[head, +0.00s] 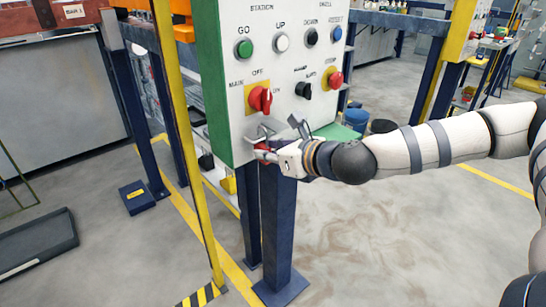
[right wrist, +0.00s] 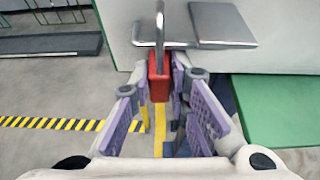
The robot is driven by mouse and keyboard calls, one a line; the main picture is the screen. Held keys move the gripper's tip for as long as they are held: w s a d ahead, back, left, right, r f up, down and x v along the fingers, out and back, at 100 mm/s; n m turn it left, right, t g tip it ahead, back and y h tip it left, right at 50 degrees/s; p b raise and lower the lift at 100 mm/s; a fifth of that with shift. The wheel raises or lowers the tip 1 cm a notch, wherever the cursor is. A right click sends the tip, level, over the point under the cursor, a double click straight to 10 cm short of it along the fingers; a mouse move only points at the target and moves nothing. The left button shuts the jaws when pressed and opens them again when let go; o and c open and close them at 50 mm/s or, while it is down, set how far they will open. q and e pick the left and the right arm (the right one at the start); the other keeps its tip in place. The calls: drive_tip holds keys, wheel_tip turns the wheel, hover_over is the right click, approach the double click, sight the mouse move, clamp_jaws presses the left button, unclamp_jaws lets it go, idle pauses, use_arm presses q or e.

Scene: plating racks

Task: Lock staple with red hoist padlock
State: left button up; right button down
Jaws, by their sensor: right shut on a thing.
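The red padlock (right wrist: 159,78) sits upright between the purple-padded fingers of my right gripper (right wrist: 159,98), which is shut on it. Its grey shackle (right wrist: 160,25) points up and overlaps a grey metal staple bar (right wrist: 200,44) at the lower edge of the panel. I cannot tell whether the shackle passes through the staple or only lies in front of it. In the head view my right gripper (head: 268,154) is at the lower front edge of the white control panel (head: 245,90), with only a bit of red padlock showing. My left gripper is not in view.
The panel carries several buttons and a red main switch (head: 260,99). A blue post (head: 283,225) stands below it, and a yellow pole (head: 190,150) rises to its left. A green surface (right wrist: 275,115) lies right of the gripper. The floor at front right is clear.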

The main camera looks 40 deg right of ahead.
drive_tip(key=shift+w+f, duration=0.1)
drive_tip(key=shift+w, duration=0.25)
drive_tip(key=shift+s+f+b, duration=0.1)
drive_tip(key=shift+f+b, duration=0.8)
drive_tip(key=shift+f, duration=0.35)
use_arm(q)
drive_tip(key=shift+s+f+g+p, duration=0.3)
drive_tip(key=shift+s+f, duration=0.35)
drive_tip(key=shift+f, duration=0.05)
use_arm(e)
drive_tip(key=shift+d+r, duration=0.1)
drive_tip(key=shift+d, duration=1.85)
drive_tip(key=c, duration=2.1)
unclamp_jaws()
clamp_jaws()
